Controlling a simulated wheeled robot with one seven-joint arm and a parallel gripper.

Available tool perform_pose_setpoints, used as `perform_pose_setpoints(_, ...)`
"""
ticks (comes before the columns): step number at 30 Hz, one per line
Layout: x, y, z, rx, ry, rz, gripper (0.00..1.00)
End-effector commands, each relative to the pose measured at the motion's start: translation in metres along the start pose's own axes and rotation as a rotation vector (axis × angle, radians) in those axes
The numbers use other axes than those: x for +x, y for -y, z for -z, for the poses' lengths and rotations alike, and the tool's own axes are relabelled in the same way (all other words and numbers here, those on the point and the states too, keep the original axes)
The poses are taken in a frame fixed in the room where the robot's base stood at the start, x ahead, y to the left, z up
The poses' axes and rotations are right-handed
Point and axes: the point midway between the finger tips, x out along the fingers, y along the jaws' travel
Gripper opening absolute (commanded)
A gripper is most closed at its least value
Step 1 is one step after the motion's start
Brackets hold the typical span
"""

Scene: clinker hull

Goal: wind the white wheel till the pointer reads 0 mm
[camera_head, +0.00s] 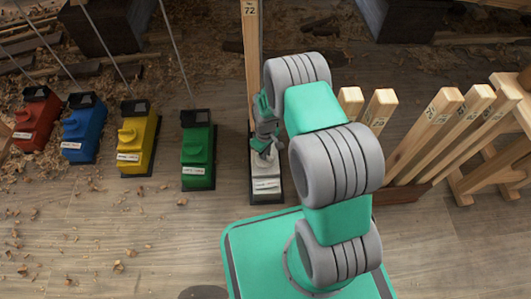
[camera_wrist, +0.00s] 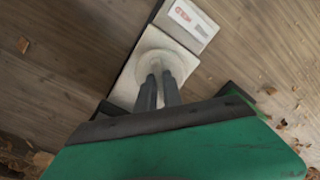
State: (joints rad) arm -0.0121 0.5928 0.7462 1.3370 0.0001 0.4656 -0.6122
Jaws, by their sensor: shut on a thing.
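The white wheel (camera_wrist: 157,62) sits on a pale jack body at the foot of a wooden prop marked 72. In the wrist view my gripper (camera_wrist: 158,82) has its two dark fingers close together at the wheel, shut on it. In the head view my gripper (camera_head: 263,142) reaches down onto the white jack (camera_head: 267,172), and my arm covers part of it. A label (camera_wrist: 192,20) shows on the jack's end in the wrist view. The pointer and its reading cannot be made out in either view.
Green (camera_head: 198,158), yellow (camera_head: 138,138), blue (camera_head: 84,130) and red (camera_head: 37,120) jacks stand in a row to the left, with thin rods rising by them. Wooden props (camera_head: 430,130) lean in a rack to the right. Shavings litter the floor; the front left floor is mostly clear.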

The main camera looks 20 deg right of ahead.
Motion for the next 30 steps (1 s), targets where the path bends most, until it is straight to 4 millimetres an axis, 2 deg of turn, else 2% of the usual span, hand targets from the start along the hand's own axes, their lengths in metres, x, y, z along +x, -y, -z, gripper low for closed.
perform_pose_setpoints(14, -0.0003, 0.0002, 0.0001, 0.001, 0.000, 0.000, 0.00)
perform_pose_setpoints(24, -0.0011, 0.0001, 0.0005, 0.246, 0.000, 0.000, 0.00)
perform_pose_setpoints(30, -0.0006, 0.0001, 0.0005, 0.253, 0.000, 0.000, 0.00)
